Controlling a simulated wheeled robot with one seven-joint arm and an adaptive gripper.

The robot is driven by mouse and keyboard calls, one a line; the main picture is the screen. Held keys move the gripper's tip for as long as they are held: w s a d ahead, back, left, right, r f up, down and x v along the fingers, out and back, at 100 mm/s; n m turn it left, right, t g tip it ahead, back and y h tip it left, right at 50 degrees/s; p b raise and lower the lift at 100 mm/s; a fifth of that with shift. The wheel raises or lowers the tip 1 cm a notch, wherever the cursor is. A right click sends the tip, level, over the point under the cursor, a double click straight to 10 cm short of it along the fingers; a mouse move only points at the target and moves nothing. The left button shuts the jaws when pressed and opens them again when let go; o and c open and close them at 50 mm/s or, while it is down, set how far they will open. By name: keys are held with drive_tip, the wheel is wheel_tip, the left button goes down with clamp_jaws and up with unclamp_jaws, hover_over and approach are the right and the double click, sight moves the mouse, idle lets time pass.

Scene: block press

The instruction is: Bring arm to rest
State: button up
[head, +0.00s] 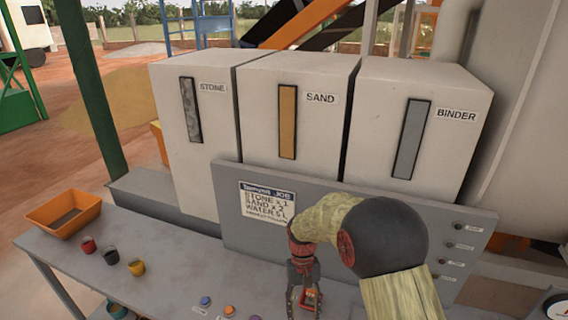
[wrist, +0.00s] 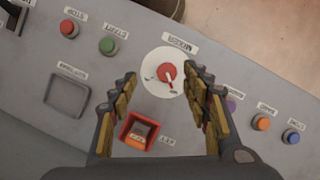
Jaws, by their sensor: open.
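My gripper (head: 304,294) is at the lower middle of the head view, below the end of my bent arm. In the wrist view my gripper (wrist: 162,90) is open and empty, its two fingers spread wide above the control panel (wrist: 40,125). A red rotary knob on a white round dial (wrist: 165,72) shows between and beyond the fingertips. An orange rocker switch in a red frame (wrist: 140,134) shows between the fingers, nearer the palm. Whether the fingers touch the panel cannot be told.
Red and green buttons (wrist: 107,46) lie left of the fingers; orange (wrist: 262,123) and blue buttons lie right. In the head view, stone, sand and binder bins (head: 300,105) stand behind a grey panel. An orange tray (head: 64,213) and several small cups sit on the table's left.

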drive_tip(key=s+d+r+t+b, duration=0.3)
drive_tip(key=s+d+r+t, duration=0.2)
drive_tip(key=s+r, duration=0.5)
drive_tip(key=s+d+r+m+t+b, duration=0.1)
drive_tip(key=s+d+r+t+b, duration=0.2)
drive_tip(key=s+d+r, duration=0.5)
drive_tip(key=shift+s+r+t+b, duration=0.35)
drive_tip(key=shift+s+r+t, duration=0.55)
drive_tip(key=shift+s+r, duration=0.75)
